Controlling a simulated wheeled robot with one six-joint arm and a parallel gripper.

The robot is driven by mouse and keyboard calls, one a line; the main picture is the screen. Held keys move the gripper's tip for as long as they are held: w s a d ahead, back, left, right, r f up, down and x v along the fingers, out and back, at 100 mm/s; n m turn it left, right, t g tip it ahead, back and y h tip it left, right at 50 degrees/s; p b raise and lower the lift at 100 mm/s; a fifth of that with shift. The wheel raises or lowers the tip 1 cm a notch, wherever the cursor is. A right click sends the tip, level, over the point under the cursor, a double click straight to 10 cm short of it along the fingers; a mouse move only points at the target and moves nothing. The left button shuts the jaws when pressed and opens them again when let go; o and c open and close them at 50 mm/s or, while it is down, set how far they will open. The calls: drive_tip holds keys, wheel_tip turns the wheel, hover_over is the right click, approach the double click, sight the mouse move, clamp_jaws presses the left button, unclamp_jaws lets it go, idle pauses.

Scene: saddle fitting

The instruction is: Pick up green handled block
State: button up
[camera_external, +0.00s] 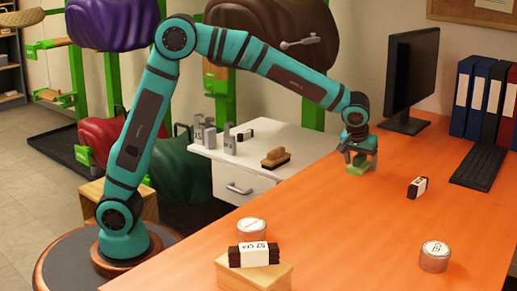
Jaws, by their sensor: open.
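A green block (357,168) is at the back part of the orange table, directly below my gripper (359,157). My gripper points down with its fingers apart on either side of the block's upper part. The block's handle is hidden or too small to make out between the fingers. I cannot tell whether the fingers touch it.
The orange table (350,235) also holds a small dark block with a white label (417,188), two tins (434,257) (252,229), a labelled dark bundle (254,255) on a wooden block (278,277), a keyboard (479,166), a monitor (411,75) and binders (480,100). The middle is clear.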

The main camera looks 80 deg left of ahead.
drive_tip(key=c, duration=1.1)
drive_tip(key=shift+o, duration=0.2)
